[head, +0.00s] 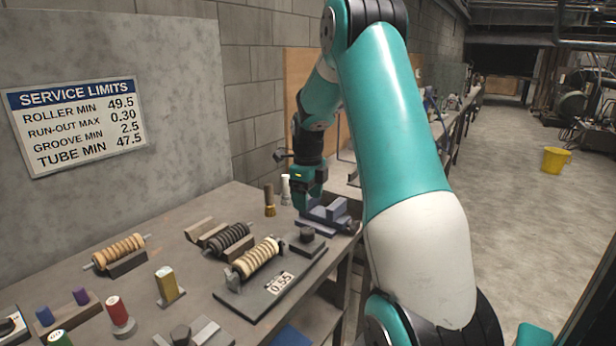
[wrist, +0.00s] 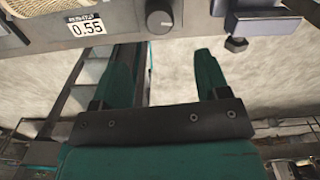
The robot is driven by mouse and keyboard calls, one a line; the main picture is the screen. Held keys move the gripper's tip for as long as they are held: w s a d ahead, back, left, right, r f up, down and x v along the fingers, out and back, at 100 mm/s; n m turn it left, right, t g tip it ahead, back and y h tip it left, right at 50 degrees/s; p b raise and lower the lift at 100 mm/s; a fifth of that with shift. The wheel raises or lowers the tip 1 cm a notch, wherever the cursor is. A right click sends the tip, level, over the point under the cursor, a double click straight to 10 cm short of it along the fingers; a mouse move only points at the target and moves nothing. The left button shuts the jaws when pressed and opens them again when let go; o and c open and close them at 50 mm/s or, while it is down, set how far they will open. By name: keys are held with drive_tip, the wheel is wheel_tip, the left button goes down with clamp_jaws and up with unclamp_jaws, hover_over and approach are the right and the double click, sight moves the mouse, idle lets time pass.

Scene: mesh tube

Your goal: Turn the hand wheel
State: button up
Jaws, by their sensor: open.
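A dark rounded knob (wrist: 159,18), possibly the hand wheel, shows at the top of the wrist view, beside the plate with the 0.55 label. In the head view a dark block-like knob (head: 306,234) stands at the far end of the roller fixture's base plate (head: 262,308); I cannot tell its exact shape. My gripper (head: 304,206) is above the bench near the blue-grey vice (head: 330,214). In the wrist view its two green fingers (wrist: 163,68) are apart with nothing between them. The knob lies ahead of the fingertips and looks untouched.
A pale ribbed roller (head: 256,258) lies on the fixture, with a dark roller (head: 228,237) and a tan roller (head: 118,251) behind and left. Brown (head: 269,200) and white (head: 285,190) bottles stand near my gripper. Open floor (head: 500,215) lies right of the bench.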

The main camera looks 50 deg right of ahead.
wheel_tip(320, 180, up, 7)
idle(1.1)
drive_tip(key=s+a+r+n+t+y, duration=0.1)
drive_tip(key=s+a+n, duration=0.1)
drive_tip(key=a+n, duration=1.05)
drive_tip(key=s+a+r+n+y, duration=0.1)
drive_tip(key=s+a+r+n, duration=0.1)
drive_tip(key=a+n, duration=1.05)
drive_tip(key=s+a+f+n+g+y, duration=0.1)
drive_tip(key=s+a+n+y, duration=0.1)
drive_tip(key=s+a+n, duration=1.4)
drive_tip(key=shift+s+a+f, duration=0.15)
drive_tip(key=shift+a+f, duration=0.1)
drive_tip(key=shift+a, duration=0.15)
drive_tip(key=shift+c, duration=0.5)
